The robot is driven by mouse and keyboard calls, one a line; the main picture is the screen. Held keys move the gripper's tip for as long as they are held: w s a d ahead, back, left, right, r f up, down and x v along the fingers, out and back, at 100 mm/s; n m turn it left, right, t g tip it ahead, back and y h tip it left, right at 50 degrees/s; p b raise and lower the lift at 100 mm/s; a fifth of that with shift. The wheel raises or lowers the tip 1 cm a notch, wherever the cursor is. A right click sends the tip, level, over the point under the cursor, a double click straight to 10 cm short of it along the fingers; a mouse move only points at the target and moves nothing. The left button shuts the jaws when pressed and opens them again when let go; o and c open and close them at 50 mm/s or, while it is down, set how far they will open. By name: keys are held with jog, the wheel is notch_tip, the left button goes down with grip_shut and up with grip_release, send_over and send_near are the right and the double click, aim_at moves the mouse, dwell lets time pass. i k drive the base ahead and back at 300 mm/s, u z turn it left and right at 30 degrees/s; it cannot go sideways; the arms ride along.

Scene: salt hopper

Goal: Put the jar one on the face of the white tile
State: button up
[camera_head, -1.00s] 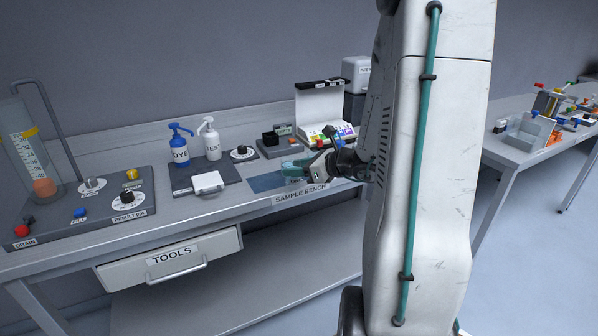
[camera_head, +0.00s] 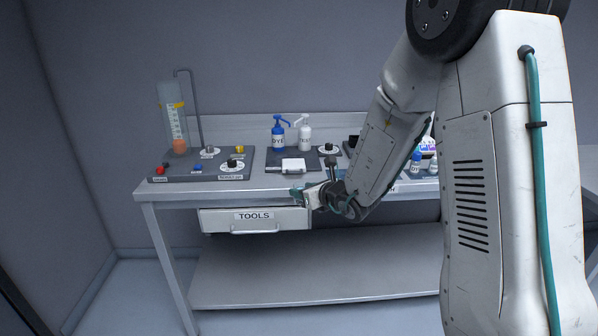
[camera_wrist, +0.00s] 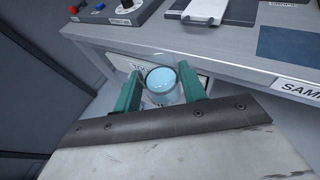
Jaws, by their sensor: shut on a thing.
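My gripper (camera_wrist: 160,90) is shut on a small clear jar (camera_wrist: 162,83) that shows pale blue inside. I see no label on it, so I cannot tell its number. In the head view my gripper (camera_head: 298,195) is in front of the bench's front edge, above the tools drawer; the jar is hard to make out there. The white tile (camera_head: 293,165) lies flat on a dark mat on the bench, behind my gripper. In the wrist view the tile (camera_wrist: 205,10) is at the top, beyond the jar and a little right, with its visible face bare.
A blue DYE bottle (camera_head: 278,135) and a white TEST bottle (camera_head: 305,135) stand behind the tile. A dark knob panel (camera_head: 200,172) with a tall cylinder (camera_head: 173,122) is left. A blue pad (camera_wrist: 287,48) is right. The tools drawer (camera_head: 255,219) is below.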

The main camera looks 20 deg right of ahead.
aim_at(293, 163)
jog(key=k, duration=1.15)
jog(key=u, duration=0.8)
jog(key=i, duration=1)
jog(key=z, duration=0.7)
jog(key=i, duration=1.2)
jog(key=z, duration=0.1)
